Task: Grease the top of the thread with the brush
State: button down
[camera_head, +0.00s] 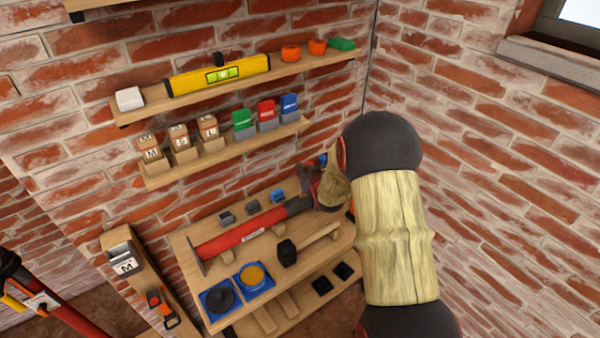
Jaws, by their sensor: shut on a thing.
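My gripper (308,181) is at the right end of the workbench, partly hidden by my own wrist. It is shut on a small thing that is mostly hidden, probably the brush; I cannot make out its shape. A small blue part (322,159) shows beside the gripper. A blue square tray holds an open round tin with orange-yellow content (254,275), perhaps the grease. I cannot make out the thread or any contact with it. A long red cylindrical tool (240,234) lies on the bench, its dark right end near my gripper.
A dark round piece in a blue tray (220,298) is beside the tin. A black-headed mallet (287,253) lies at the bench front. Two wall shelves hold a yellow level (219,75), lettered boxes (180,137) and coloured boxes (266,113). A brick wall stands close right.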

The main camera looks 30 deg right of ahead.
jog(key=shift+d+b, duration=0.35)
jog(key=shift+d, duration=0.3)
jog(key=shift+a+r, duration=0.1)
jog(key=shift+a, duration=0.1)
jog(key=a+b, duration=0.5)
jog(key=a, duration=0.5)
jog(key=shift+s+a, duration=0.15)
jog(key=shift+a, duration=0.15)
jog(key=shift+r, duration=0.1)
dwell(0.4)
jog(key=shift+r+p, duration=1.1)
jog(key=shift+r, duration=1.9)
